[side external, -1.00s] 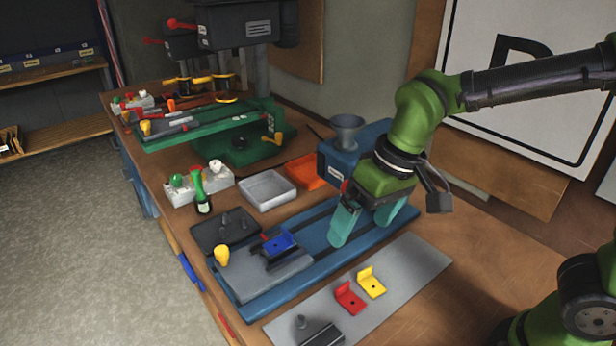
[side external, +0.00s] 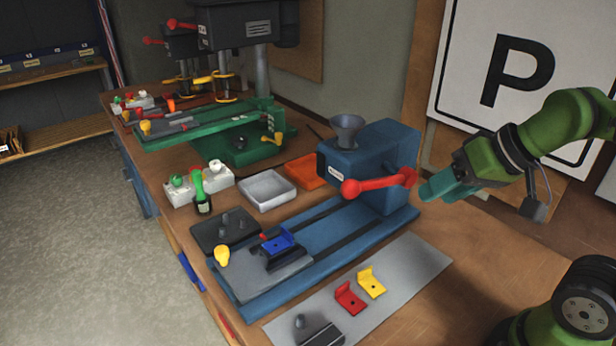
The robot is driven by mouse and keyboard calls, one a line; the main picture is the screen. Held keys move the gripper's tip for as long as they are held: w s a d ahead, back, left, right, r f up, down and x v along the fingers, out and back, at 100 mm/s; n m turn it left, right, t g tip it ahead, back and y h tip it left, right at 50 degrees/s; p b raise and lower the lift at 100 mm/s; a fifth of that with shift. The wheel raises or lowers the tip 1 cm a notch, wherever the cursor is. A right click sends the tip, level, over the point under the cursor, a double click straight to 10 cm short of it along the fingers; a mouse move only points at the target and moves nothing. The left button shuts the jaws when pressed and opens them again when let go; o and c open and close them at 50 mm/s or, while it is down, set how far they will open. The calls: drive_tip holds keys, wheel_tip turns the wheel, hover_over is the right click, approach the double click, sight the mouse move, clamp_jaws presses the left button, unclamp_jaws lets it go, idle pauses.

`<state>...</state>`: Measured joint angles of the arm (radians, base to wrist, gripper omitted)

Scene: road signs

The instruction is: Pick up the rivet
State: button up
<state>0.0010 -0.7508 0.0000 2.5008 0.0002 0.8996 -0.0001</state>
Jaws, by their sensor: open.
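Several small dark grey pegs that look like rivets (side external: 225,222) stand on a black plate (side external: 208,243) at the left of the bench. A similar dark peg (side external: 300,321) shows at the front of the grey mat; I cannot tell which is the rivet of the task. My gripper (side external: 432,190), with teal fingers, is at the right, beside the red lever of the blue press. It is open, holds nothing visible, and is far from the pegs. The fingers overlap in this view, so the gap between them is hidden.
The blue press (side external: 370,160) with its red lever (side external: 380,185) stands between my gripper and the black plate. A blue bracket (side external: 278,242) sits on the press's grey slide. Red (side external: 349,300) and yellow (side external: 371,283) brackets lie on the grey mat (side external: 415,262).

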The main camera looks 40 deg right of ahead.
wheel_tip(320, 180, up, 4)
drive_tip(key=r, duration=0.1)
drive_tip(key=m+g+h, duration=0.2)
drive_tip(key=m+g, duration=0.7)
drive_tip(key=m, duration=2.5)
hover_over(302, 326)
drive_tip(key=f, duration=1.5)
drive_tip(key=w+f, duration=0.1)
drive_tip(key=f, duration=0.7)
drive_tip(key=shift+d, duration=0.4)
drive_tip(key=shift+s+a+f, duration=0.15)
drive_tip(key=shift+a+f, duration=0.05)
drive_tip(key=shift+f, duration=1.2)
drive_tip(key=shift+s+a+f, duration=0.1)
drive_tip(key=shift+a+f, duration=0.05)
drive_tip(key=shift+f, duration=1.25)
clamp_jaws()
